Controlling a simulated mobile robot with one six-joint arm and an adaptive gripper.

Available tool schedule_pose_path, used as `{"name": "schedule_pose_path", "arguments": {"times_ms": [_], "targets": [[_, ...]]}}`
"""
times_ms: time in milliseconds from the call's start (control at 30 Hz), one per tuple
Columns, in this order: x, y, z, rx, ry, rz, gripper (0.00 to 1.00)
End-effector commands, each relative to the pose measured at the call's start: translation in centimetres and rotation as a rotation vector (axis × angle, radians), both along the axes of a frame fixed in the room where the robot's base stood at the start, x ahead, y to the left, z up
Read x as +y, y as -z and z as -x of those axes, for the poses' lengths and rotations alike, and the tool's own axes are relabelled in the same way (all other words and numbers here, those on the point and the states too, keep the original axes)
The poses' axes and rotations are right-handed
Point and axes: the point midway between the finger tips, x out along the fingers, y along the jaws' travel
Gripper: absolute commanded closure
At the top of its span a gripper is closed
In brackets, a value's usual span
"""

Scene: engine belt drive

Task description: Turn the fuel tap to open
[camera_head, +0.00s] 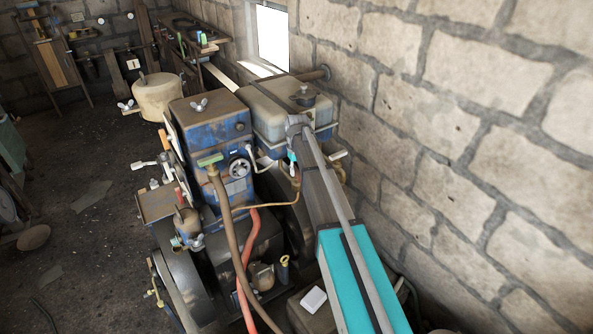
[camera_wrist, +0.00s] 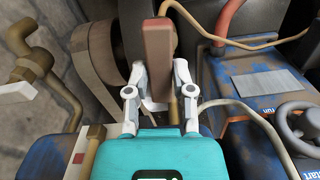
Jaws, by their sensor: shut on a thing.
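In the wrist view, a reddish-brown lever (camera_wrist: 158,42), apparently the fuel tap's handle, stands upright between the two fingers of my gripper (camera_wrist: 158,68). My gripper is shut on this lever, one finger on each side. In the head view, my arm covers most of the gripper and the tap. A brass fitting (camera_head: 296,181) with a thin copper pipe shows left of the arm, below the grey-blue tank (camera_head: 262,112). The tap's open mark is not visible.
The blue engine block (camera_head: 205,125) with a small handwheel (camera_head: 239,168) stands left of my arm. A brown hose (camera_head: 226,215) and red hose (camera_head: 249,243) run down the front. A stone wall (camera_head: 455,110) is close on the right. Open floor lies left.

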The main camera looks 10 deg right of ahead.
Motion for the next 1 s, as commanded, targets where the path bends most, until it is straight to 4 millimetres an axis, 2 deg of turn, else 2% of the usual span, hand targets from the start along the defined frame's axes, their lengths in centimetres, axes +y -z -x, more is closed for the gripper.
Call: {"name": "schedule_pose_path", "arguments": {"times_ms": [300,767,800,967,1000], "targets": [[0.0,0.01,0.02,0.0,-0.138,0.0,1.0],[0.0,0.01,0.02,0.0,-0.158,0.0,1.0],[0.0,0.01,0.02,0.0,-0.158,0.0,0.65],[0.0,0.01,0.02,0.0,-0.157,0.0,0.35],[0.01,0.01,0.01,0.0,-0.157,0.0,0.34]]}}
